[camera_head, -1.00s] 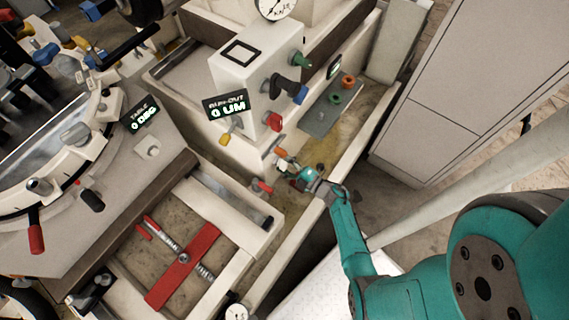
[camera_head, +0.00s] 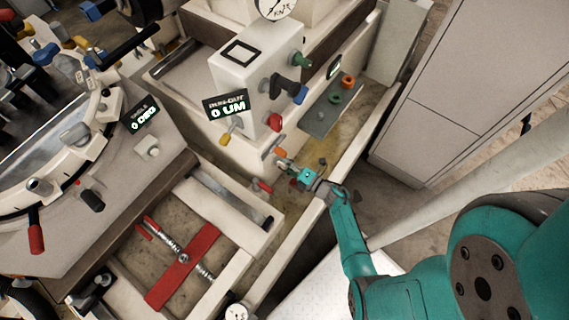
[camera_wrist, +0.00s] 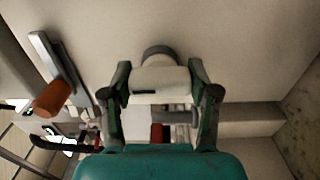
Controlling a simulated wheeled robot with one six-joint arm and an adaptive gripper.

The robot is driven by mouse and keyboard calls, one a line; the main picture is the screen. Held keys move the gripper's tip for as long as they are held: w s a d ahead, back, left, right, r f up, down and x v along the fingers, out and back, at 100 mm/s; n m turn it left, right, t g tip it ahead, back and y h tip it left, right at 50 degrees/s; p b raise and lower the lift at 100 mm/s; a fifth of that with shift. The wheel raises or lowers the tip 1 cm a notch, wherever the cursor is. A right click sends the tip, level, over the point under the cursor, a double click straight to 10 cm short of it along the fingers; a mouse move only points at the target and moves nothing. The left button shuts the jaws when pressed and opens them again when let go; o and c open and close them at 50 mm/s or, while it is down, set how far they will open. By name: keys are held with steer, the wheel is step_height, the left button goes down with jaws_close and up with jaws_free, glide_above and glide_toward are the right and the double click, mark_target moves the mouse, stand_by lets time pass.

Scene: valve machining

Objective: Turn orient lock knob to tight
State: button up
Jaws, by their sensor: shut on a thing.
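A pale knob (camera_wrist: 160,82) with a dark slot mark and a grey collar sits on the white machine wall in the wrist view. I take it to be the orient lock knob. My gripper (camera_wrist: 161,92) has one finger on each side of it and is shut on it. In the head view my gripper (camera_head: 286,165) is at the side wall of the white machine, at the end of my teal arm. The knob is small and partly hidden there. Its tight marking cannot be read.
An orange-tipped lever (camera_wrist: 52,98) stands left of the knob; it also shows in the head view (camera_head: 280,152). A red-tipped lever (camera_head: 262,186) is close below. A grey plate (camera_head: 325,122) with small knobs lies to the right. The trough wall (camera_head: 300,215) runs beside my arm.

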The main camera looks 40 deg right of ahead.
steer(key=o, duration=1.2)
steer(key=shift+c, duration=0.2)
steer(key=shift+s, duration=0.1)
steer(key=s+d, duration=0.2)
steer(key=s, duration=0.9)
steer(key=shift+s, duration=0.3)
